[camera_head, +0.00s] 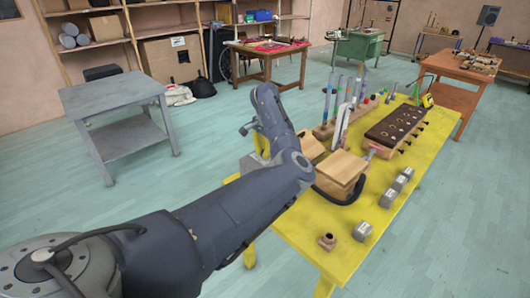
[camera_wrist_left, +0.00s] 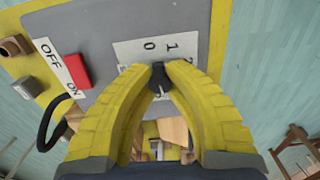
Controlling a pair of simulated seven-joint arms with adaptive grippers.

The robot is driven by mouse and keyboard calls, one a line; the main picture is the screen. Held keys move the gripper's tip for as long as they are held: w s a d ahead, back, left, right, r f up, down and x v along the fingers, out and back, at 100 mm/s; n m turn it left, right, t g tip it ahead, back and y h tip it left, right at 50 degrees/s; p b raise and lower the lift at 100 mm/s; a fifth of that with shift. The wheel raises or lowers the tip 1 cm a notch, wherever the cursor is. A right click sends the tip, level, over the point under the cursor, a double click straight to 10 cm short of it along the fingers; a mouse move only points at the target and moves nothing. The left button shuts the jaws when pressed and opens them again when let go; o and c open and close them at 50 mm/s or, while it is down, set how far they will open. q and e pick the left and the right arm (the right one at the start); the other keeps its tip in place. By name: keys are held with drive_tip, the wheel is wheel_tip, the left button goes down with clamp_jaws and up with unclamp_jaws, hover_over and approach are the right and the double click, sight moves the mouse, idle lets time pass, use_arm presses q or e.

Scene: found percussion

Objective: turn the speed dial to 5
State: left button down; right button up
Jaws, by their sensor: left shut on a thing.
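In the left wrist view, my left gripper (camera_wrist_left: 160,74) has its two yellow fingers closed on the black speed dial (camera_wrist_left: 158,80). The dial sits on a white scale plate (camera_wrist_left: 128,48) on a grey panel (camera_wrist_left: 98,44). I cannot tell which number the dial points to. In the head view, my left arm reaches toward the wooden box (camera_head: 341,167) on the yellow table, and its fingertips are hidden there. My right gripper is not in view.
A red switch (camera_wrist_left: 77,70) between OFF and ON labels is on the panel, left of the dial. Grey metal blocks (camera_head: 388,198) and a small wooden piece (camera_head: 327,241) stand on the yellow table (camera_head: 345,252). A dark slab with holes (camera_head: 396,128) and upright rods are farther back.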

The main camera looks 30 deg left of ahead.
use_arm(q)
drive_tip(key=shift+m, duration=1.9)
drive_tip(key=c, duration=1.1)
unclamp_jaws()
drive_tip(key=shift+r, duration=0.1)
wheel_tip(320, 180, up, 12)
drive_tip(key=shift+a, duration=0.1)
